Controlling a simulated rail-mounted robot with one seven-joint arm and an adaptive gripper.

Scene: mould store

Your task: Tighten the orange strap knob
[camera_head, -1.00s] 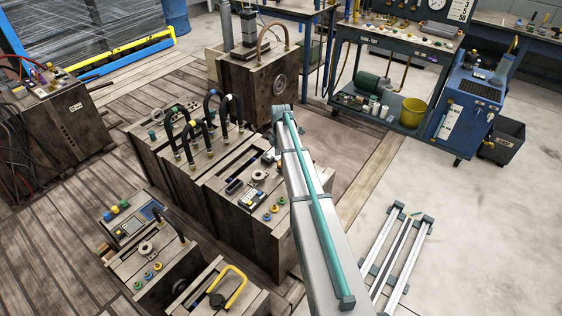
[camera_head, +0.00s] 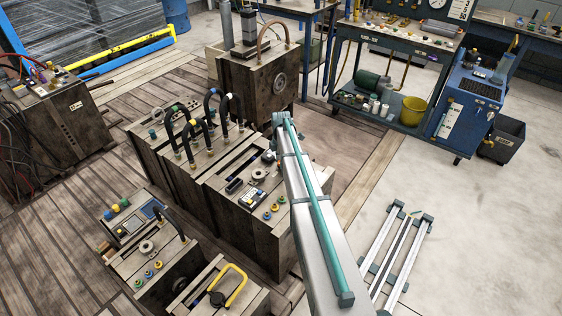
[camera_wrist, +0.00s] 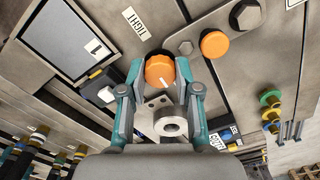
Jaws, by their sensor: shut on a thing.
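In the wrist view an orange knob (camera_wrist: 158,71) with a white pointer line sits on a grey metal face. My gripper (camera_wrist: 160,78) has a teal fingertip on each side of this knob and is shut on it. A white label (camera_wrist: 136,22) reading "TIGHT" lies just above the knob. A second, plain orange round part (camera_wrist: 214,44) sits to the right, apart from my fingers. In the head view my arm reaches over the mould block (camera_head: 240,215), and the knob and my fingertips cannot be made out there.
A grey metal ring (camera_wrist: 171,122) stands just below the knob, between my fingers. Black hoses (camera_head: 212,110) arch up from the block at left. A tool cart (camera_head: 395,70) stands behind; open floor lies to the right.

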